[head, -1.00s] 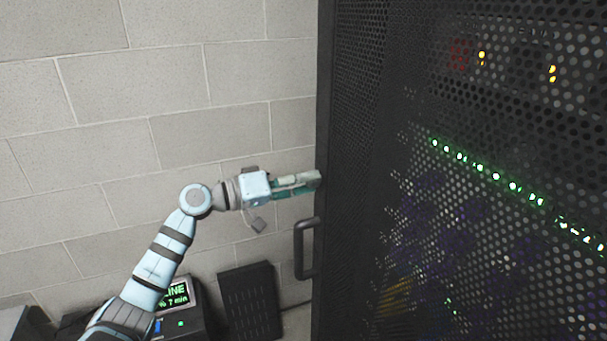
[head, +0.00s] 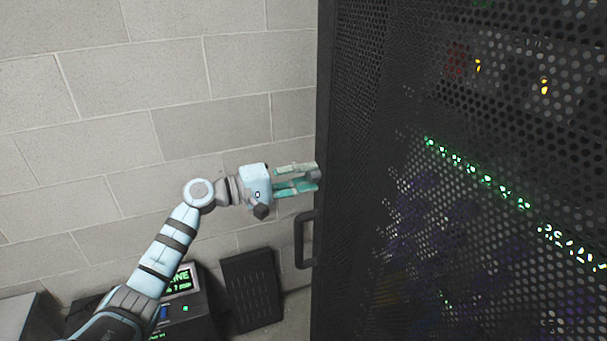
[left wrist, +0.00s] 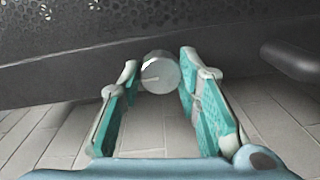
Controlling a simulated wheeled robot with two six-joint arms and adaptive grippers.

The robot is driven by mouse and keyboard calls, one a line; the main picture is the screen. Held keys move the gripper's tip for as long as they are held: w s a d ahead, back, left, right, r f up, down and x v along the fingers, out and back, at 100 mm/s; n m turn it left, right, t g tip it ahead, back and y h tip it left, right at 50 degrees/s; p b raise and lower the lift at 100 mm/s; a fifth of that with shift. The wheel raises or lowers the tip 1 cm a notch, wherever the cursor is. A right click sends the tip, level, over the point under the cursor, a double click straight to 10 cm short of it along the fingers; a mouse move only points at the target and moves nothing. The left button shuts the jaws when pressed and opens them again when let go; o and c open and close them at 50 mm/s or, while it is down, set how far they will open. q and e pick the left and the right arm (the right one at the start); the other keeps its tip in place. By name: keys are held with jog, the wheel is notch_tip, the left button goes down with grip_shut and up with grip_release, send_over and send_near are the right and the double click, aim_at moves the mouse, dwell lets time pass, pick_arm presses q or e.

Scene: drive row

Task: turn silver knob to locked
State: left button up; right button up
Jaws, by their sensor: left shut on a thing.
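The silver knob (left wrist: 160,73) is a short round cylinder on the dark rack door, with a pale pointer line on its face. In the left wrist view it sits between the two fingertips of my left gripper (left wrist: 159,82), which is shut on it. The pointer line runs roughly sideways, toward the left finger. In the head view my left gripper (head: 297,178) reaches the door's edge, and the knob (head: 314,174) shows only in small part between the fingertips. No locked marking can be read. My right gripper is in neither view.
A dark bar handle (head: 305,240) stands out from the door just below the gripper; it also shows in the left wrist view (left wrist: 290,60). The perforated rack door (head: 470,200) fills the right side. A unit with a green display (head: 182,285) and a dark panel (head: 252,288) stand low by the wall.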

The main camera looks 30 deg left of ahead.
pick_arm(q)
jog(key=o, duration=1.1)
jog(key=shift+o, duration=0.2)
jog(key=v, duration=1.2)
jog(key=shift+f, duration=0.1)
